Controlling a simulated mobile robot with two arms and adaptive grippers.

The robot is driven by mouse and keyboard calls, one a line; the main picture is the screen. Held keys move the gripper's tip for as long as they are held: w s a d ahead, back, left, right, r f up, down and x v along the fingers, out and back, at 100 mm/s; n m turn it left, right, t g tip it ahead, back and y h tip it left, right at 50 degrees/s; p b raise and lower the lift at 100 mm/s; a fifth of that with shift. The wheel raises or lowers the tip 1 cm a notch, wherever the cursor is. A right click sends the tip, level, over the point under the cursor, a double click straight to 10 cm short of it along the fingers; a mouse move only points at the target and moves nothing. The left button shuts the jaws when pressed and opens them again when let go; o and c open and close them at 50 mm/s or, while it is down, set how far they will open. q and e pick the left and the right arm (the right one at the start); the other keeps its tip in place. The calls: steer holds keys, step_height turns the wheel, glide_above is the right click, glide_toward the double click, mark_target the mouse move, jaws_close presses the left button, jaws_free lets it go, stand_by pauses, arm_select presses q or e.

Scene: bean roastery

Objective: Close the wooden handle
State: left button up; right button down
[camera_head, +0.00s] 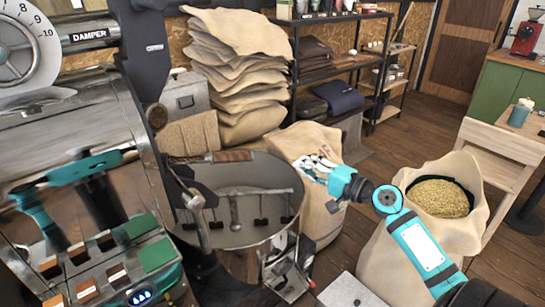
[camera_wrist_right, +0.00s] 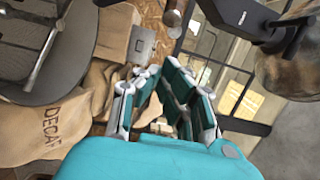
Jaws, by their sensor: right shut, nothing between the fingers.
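The wooden handle (camera_head: 232,156) is a brown grip lying roughly level at the back rim of the round metal cooling tray (camera_head: 262,232), beside the roaster, in the head view. My right gripper (camera_head: 304,163) is right of the handle, past the tray's right rim, and apart from the handle. Its fingers are shut and empty; they also show in the right wrist view (camera_wrist_right: 162,70). The handle cannot be made out surely in the wrist view. My left gripper cannot be identified; teal shapes on the roaster's shiny front look like reflections.
The roaster (camera_head: 85,120) fills the left side. A burlap sack (camera_head: 318,140) stands behind my right gripper, and an open sack of beans (camera_head: 440,197) stands at the right. Stacked sacks (camera_head: 235,75) and a black shelf (camera_head: 345,60) are behind. Floor shows between shelf and bean sack.

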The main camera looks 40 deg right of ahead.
mark_target(227, 162)
steer(key=w+a+p, duration=0.4)
steer(key=w+a, duration=0.1)
steer(key=w, duration=0.3)
steer(key=shift+w+a, duration=0.3)
steer(key=shift+w, duration=0.1)
steer(key=w+a+p, duration=0.1)
steer(key=a, duration=0.2)
steer(key=w+a+p, duration=0.2)
steer(key=a, duration=0.1)
steer(key=w+a+p, duration=0.1)
steer(key=w+a, duration=0.1)
steer(key=a, duration=0.2)
steer(key=shift+w+r, duration=0.1)
steer(key=shift+w, duration=0.05)
steer(key=shift+d, duration=0.1)
